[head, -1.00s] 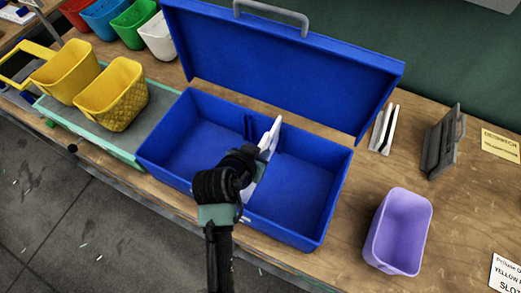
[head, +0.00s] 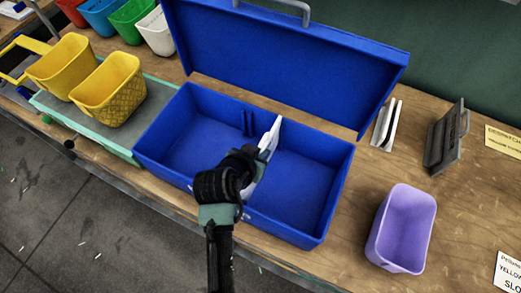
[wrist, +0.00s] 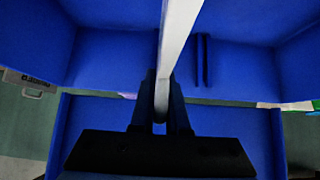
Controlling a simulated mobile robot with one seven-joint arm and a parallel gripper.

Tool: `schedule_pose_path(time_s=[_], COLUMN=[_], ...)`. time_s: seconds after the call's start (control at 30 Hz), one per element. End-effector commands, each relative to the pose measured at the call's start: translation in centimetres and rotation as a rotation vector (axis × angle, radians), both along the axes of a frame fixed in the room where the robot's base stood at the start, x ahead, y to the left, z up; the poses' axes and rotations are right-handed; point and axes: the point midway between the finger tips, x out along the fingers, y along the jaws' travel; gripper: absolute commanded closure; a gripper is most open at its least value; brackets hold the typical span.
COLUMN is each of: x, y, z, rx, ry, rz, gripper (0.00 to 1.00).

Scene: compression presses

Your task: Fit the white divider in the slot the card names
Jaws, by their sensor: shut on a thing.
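My gripper (head: 243,165) is shut on the white divider (head: 271,138) and holds it inside the open blue box (head: 180,155). The divider stands on edge across the box, right of a pair of ribs on the back wall (head: 248,123). In the wrist view the divider (wrist: 178,45) runs away from my gripper (wrist: 161,112), and the ribs (wrist: 202,60) show beside it. Its lower edge is hidden, so I cannot tell whether it is seated. A card (head: 509,273) at the lower right is cut off; "YELLOW" and "SLO" are legible.
The blue lid (head: 285,65) stands open behind the box. A purple bin (head: 402,230), a grey stand (head: 445,138) and white-and-dark strips (head: 386,123) are to the right. Yellow bins (head: 107,90) stand on a tray at left. Bare wood (head: 350,210) lies between box and purple bin.

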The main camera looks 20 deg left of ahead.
Motion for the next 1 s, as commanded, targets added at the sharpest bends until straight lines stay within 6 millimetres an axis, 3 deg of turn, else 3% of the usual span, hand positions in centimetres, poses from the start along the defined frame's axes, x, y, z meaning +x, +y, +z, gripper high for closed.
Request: schedule_pose_path(time_s=[1.0], x=[0.1], y=[0.0], z=[-2.5], rx=[0.001], ry=[-0.003], rz=[0.001], gripper=[1.0])
